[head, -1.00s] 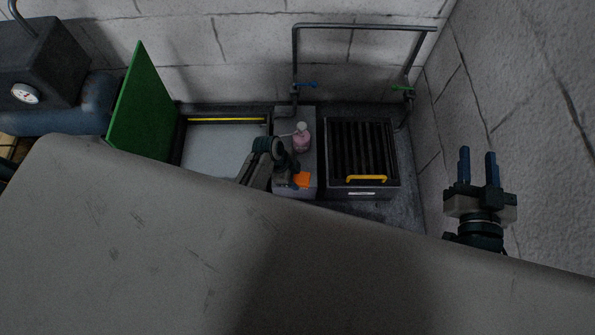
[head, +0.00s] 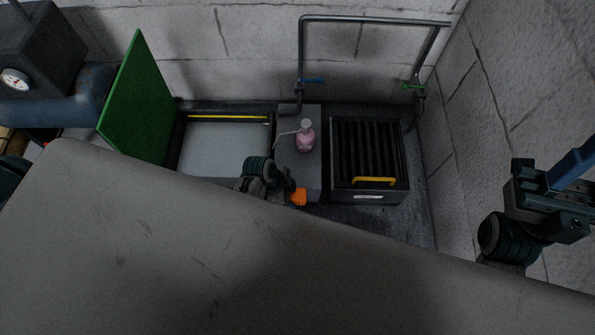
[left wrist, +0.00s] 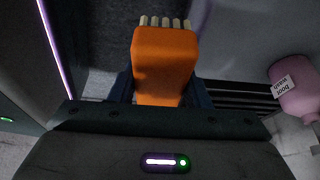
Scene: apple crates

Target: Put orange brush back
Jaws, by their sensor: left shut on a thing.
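The orange brush (head: 299,197) shows as a small orange patch beside my left gripper (head: 287,188) in the head view, near the front of the grey block (head: 313,170). In the left wrist view the brush (left wrist: 165,60) fills the middle, its pale bristles at the top edge. My left gripper (left wrist: 160,90) is shut on it, with blue fingers at both sides. My arm hides part of the brush in the head view. My right gripper (head: 578,165) is at the right by the wall, partly cut off by the picture edge; its finger gap is not clear.
A pink bottle (head: 306,140) stands on the grey block; its label reads "boot wash" in the left wrist view (left wrist: 295,90). A pale tray (head: 226,150) is left, a slatted dark box (head: 367,185) with yellow handle right. A green panel (head: 140,105) stands upright. Pipes (head: 375,20) line the wall.

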